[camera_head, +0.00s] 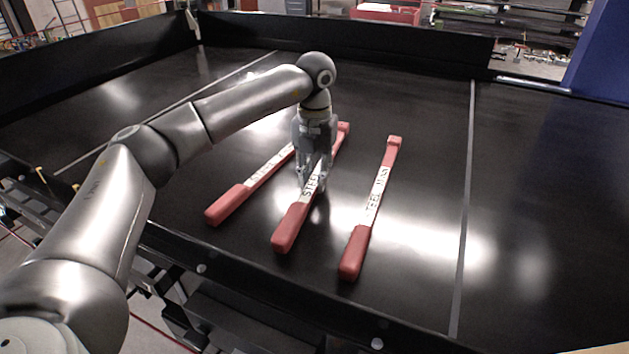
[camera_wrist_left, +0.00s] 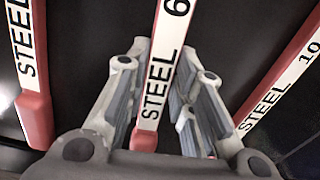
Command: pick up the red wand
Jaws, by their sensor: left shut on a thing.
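Three red wands with white labelled middles lie side by side on the black conveyor. My left gripper (camera_head: 312,186) is over the middle wand (camera_head: 291,228) and shut on its white part, with a finger on each side. In the left wrist view the middle wand (camera_wrist_left: 164,62) reads "STEEL 6" and runs between the fingers of my left gripper (camera_wrist_left: 160,105). The left wand (camera_head: 228,204) and the right wand (camera_head: 355,253) are apart from the gripper. I cannot tell whether the middle wand is lifted. My right gripper is not in view.
The black conveyor surface (camera_head: 545,200) is clear to the right, beyond a grey line (camera_head: 465,190). Dark raised walls (camera_head: 380,42) edge the far side. A blue panel (camera_head: 605,55) stands at the far right.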

